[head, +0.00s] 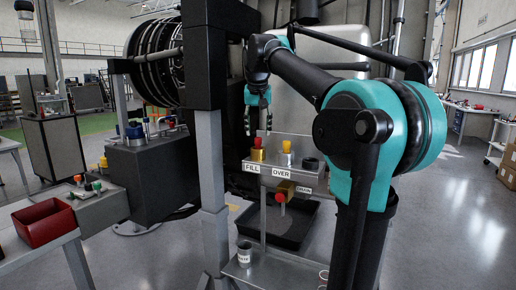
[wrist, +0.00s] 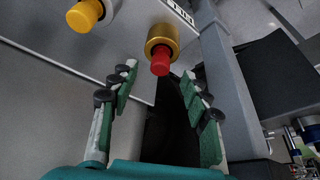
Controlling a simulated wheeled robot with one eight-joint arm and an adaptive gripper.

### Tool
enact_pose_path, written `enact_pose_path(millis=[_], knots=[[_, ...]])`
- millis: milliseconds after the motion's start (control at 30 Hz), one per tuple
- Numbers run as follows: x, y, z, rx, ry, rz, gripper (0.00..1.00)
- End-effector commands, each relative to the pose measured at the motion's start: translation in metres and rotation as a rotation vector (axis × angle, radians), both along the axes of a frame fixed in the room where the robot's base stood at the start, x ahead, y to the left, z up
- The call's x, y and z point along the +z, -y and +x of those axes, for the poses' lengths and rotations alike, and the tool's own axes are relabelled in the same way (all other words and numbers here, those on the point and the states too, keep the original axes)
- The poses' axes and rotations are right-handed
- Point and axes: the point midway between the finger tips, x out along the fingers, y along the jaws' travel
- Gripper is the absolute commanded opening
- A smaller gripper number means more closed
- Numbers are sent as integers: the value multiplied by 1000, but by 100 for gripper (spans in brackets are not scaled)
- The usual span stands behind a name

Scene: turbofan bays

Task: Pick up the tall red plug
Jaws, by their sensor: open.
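A red plug (head: 258,142) with a gold collar stands upright on the shelf above the FILL label. In the wrist view the red plug (wrist: 160,62) shows with its gold collar, between the fingertips' lines and beyond them. My gripper (head: 258,103) is above this plug in the head view, apart from it. In the wrist view my gripper (wrist: 158,76) is open and empty, its green-padded fingers spread either side. Another red plug (head: 279,197) sits lower, by the DRAIN label. Which red plug counts as the tall one is hard to tell.
A yellow-topped plug (head: 287,146) stands by the OVER label, close beside the red one; it also shows in the wrist view (wrist: 84,15). A black ring (head: 310,163) is to its right. A grey post (head: 210,160) rises just left. A red bin (head: 43,221) stands far left.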

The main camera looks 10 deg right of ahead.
Motion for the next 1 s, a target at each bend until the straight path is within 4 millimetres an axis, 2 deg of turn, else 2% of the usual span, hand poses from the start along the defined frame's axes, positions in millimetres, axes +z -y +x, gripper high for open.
enact_pose_path(millis=[167, 433, 733, 767, 1000], knots=[[-11, 1, 7, -1, 0, 0, 47], [-43, 3, 23, -1, 0, 0, 47], [-48, 4, 25, 0, 0, 0, 47], [-48, 4, 25, 0, 0, 0, 46], [-48, 4, 25, 0, 0, 0, 16]])
